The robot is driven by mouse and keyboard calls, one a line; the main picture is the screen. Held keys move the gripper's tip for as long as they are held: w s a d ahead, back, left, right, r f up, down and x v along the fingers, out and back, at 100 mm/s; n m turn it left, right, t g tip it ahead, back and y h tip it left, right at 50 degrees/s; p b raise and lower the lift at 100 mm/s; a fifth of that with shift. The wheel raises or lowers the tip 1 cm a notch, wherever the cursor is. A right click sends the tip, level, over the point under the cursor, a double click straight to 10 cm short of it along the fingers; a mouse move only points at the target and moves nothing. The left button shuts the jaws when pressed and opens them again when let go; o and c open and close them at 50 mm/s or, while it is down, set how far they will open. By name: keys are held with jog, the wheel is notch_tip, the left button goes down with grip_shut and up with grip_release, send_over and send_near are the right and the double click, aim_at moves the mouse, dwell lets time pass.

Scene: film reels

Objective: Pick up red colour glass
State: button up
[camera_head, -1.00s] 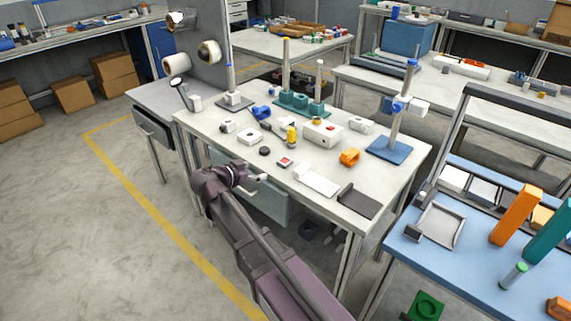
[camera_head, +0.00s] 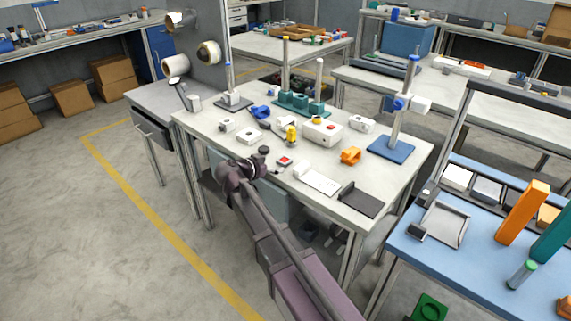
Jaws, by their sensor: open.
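I cannot make out a red drinking glass in view. The red things on the white workbench (camera_head: 222,148) are a small white square piece with a red top (camera_head: 285,160) near the front edge, and a red spot on top of a white box (camera_head: 322,132). My gripper (camera_head: 262,169) is at the bench's front edge, just left of the small red-topped piece and apart from it. Its jaws are open and look empty; the fingers are small and partly hidden by the wrist.
A black round knob (camera_head: 264,150) lies close beyond my gripper. A yellow bottle (camera_head: 291,134), an orange ring-like part (camera_head: 351,156), a white tray (camera_head: 316,181) and a dark plate (camera_head: 358,200) are also on the bench. A blue table (camera_head: 440,265) stands at right.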

aim_at(282, 161)
jog(key=shift+w, duration=0.15)
jog(key=shift+b+x, duration=0.9)
jog(key=shift+x, duration=1.6)
jog(key=shift+w+a+r, duration=0.15)
jog(key=c, duration=1.1)
